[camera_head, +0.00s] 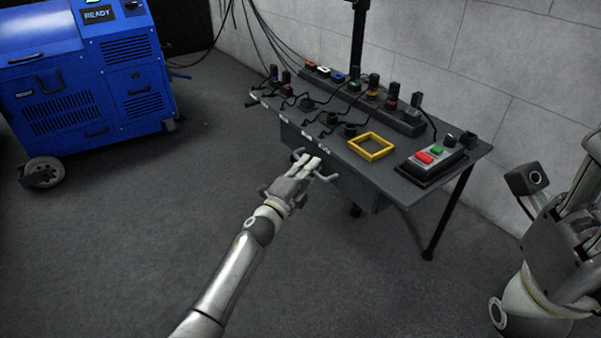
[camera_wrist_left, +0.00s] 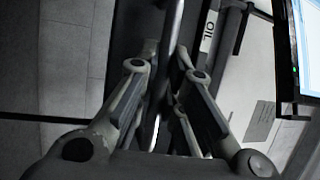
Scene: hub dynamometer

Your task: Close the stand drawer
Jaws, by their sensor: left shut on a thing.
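The stand (camera_head: 405,180) is a dark grey table against the wall. Its drawer (camera_head: 350,188) is a dark box under the front edge of the top, with a bar handle (camera_head: 329,177) on its front. I cannot tell how far the drawer stands out. My left gripper (camera_head: 311,165) is shut on the handle, and its fingers hide the middle of it. In the left wrist view the handle bar (camera_wrist_left: 171,45) runs between the two fingers. My right gripper (camera_head: 578,185) is partly cut off at the right edge, and its fingertips do not show clearly.
On the stand top are a yellow square frame (camera_head: 371,146), a box with red and green buttons (camera_head: 432,158), and several knobs and cables. A blue wheeled machine (camera_head: 85,85) stands at the left. The floor in front of the stand is clear.

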